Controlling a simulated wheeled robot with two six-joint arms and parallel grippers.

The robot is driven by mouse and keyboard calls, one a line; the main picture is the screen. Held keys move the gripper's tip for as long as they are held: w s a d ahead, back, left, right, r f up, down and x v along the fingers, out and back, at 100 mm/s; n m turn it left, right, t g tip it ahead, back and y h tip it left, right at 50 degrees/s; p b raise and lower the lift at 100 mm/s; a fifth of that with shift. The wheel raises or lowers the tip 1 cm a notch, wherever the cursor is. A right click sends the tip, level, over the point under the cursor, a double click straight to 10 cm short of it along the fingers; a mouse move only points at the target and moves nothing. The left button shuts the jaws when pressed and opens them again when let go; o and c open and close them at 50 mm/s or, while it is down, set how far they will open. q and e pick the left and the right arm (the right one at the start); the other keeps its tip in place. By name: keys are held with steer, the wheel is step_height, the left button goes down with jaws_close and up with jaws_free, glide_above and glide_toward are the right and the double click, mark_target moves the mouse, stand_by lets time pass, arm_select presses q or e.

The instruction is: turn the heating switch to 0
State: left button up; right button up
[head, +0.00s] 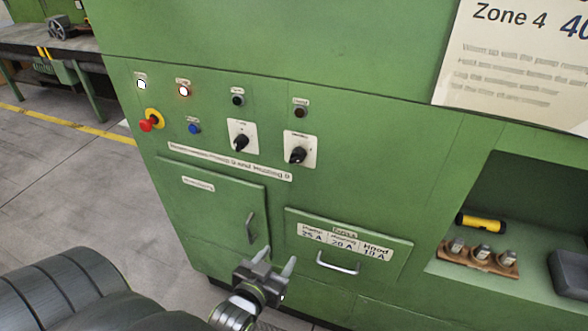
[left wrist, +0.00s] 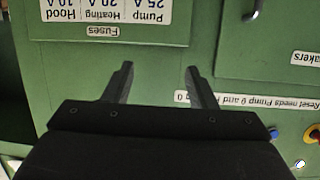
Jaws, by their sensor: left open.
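Two black rotary switches on white plates sit on the green machine front in the head view, a left switch (head: 242,141) and a right switch (head: 298,151). Their small labels are too blurred to tell which is heating. Both knobs appear turned at a slant. My left gripper (head: 277,262) is open and empty, below the switches and in front of the panel between the door and the fuse drawer. In the left wrist view its fingers (left wrist: 158,72) are spread, with the panel upside down behind them; neither switch shows there. My right gripper is not in view.
A red emergency button (head: 147,124), a blue button (head: 194,128) and lamps are left of the switches. A label strip (head: 228,162) runs below. A handled door (head: 215,208) and fuse drawer (head: 345,241) stick out slightly. A yellow flashlight (head: 481,222) lies in the right recess.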

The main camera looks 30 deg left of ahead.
arm_select(q)
step_height(320, 180, up, 17)
steer(key=s+t+y, duration=0.1)
steer(key=s+t, duration=0.1)
steer(key=t, duration=0.1)
steer(key=b, duration=0.2)
glide_toward(294, 162)
steer(key=shift+n, duration=0.4)
steer(key=p+x, duration=0.3)
steer(key=x, duration=0.5)
steer(key=shift+w, duration=0.25)
steer(key=shift+w+a+p, duration=0.15)
steer(key=shift+w+p, duration=0.15)
steer(key=shift+w, duration=0.35)
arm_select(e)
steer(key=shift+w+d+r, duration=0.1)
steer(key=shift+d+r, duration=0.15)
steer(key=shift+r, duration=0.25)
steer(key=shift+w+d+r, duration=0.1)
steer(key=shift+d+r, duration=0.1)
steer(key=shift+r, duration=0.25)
arm_select(q)
steer(key=c, duration=1)
steer(key=shift+o, duration=0.2)
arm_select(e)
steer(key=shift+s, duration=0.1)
